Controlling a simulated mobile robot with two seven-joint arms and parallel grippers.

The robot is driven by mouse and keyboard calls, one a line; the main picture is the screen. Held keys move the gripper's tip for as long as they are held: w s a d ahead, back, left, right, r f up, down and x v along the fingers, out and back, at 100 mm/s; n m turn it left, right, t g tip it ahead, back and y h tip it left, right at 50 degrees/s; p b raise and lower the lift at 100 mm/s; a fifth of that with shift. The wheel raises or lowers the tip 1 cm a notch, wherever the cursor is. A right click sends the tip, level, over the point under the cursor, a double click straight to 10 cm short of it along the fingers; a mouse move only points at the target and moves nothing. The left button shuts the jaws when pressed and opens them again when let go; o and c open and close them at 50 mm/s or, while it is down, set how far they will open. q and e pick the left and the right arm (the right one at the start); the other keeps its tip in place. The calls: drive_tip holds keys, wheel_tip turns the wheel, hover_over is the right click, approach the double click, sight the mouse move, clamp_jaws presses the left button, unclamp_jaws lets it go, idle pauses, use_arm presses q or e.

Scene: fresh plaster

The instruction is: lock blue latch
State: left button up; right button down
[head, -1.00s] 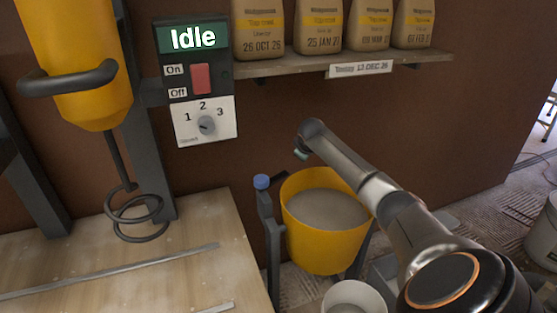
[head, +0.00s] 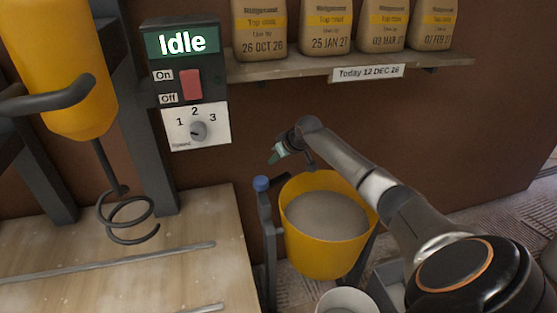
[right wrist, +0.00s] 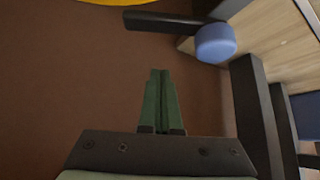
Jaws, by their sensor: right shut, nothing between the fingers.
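The blue latch (head: 261,183) is a round blue knob on a dark post at the left of the yellow bucket (head: 325,255), which holds grey plaster. The latch also shows in the right wrist view (right wrist: 215,43), at the end of a dark bar, above and to the right of the fingertips. My left gripper is not in view.
A control box (head: 188,65) reading Idle hangs on the brown wall beside the yellow mixer (head: 65,90) with its spiral paddle. A shelf (head: 300,68) with several bags is above. A wooden table (head: 170,270) is at the lower left, and a white bucket (head: 347,301) stands in front.

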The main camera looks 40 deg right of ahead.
sight(273, 179)
drive_tip(key=b+x, duration=0.3)
drive_tip(key=x, duration=0.4)
drive_tip(key=s+p, duration=0.2)
drive_tip(key=s, duration=0.2)
drive_tip(key=shift+s+a, duration=0.1)
idle(0.3)
drive_tip(key=shift+r, duration=0.1)
